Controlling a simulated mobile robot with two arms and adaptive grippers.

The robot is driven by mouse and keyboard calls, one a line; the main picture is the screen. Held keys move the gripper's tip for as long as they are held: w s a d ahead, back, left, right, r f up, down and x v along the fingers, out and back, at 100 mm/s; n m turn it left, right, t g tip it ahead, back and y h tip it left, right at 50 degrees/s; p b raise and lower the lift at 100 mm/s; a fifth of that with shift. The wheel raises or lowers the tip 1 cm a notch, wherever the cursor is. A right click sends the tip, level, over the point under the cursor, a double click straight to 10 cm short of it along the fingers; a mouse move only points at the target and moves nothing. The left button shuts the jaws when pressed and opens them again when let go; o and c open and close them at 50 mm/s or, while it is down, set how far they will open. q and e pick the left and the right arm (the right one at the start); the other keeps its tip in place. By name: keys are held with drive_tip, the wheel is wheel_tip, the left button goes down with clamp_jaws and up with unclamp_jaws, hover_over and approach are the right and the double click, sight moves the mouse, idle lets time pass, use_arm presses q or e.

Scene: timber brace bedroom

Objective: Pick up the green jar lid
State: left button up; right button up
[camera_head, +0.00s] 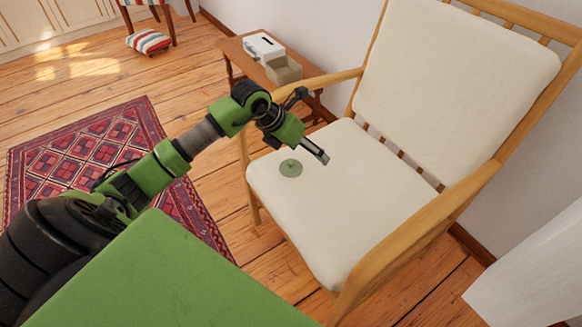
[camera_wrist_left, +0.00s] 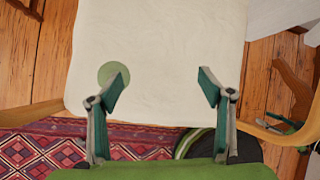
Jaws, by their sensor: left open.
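The green jar lid (camera_head: 291,168) is a small flat round disc lying on the cream seat cushion (camera_head: 345,195) of a wooden armchair, near the cushion's left edge. My left gripper (camera_head: 322,157) is above the seat, to the right of the lid in the head view. Its two fingers (camera_wrist_left: 159,85) are spread apart with nothing between them. My right gripper is in neither view.
The chair's wooden armrests (camera_head: 420,240) flank the seat, and its backrest cushion (camera_head: 455,75) rises behind. A small wooden side table (camera_head: 231,50) with a white box (camera_head: 263,48) and an open beige box (camera_head: 284,71) stands behind the left armrest. A patterned red rug (camera_head: 75,155) lies left.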

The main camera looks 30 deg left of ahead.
use_arm(q)
drive_tip(key=s+a+g+y, duration=0.1)
drive_tip(key=a+y, duration=0.2)
drive_tip(key=a, duration=0.5)
drive_tip(key=b, duration=0.1)
hover_over(290, 162)
drive_tip(key=s, duration=0.2)
drive_tip(key=shift+n, duration=0.3)
drive_tip(key=f, duration=0.7)
drive_tip(key=shift+w+f, duration=0.15)
drive_tip(key=shift+w, duration=0.1)
drive_tip(key=x, duration=0.1)
drive_tip(key=b+x, duration=0.1)
drive_tip(key=x, duration=0.3)
drive_tip(key=shift+s+f, duration=0.15)
drive_tip(key=shift+s, duration=0.15)
drive_tip(key=shift+w+f+b, duration=0.25)
drive_tip(key=shift+f+b, duration=0.1)
drive_tip(key=shift+f, duration=0.1)
drive_tip(key=c, duration=1.2)
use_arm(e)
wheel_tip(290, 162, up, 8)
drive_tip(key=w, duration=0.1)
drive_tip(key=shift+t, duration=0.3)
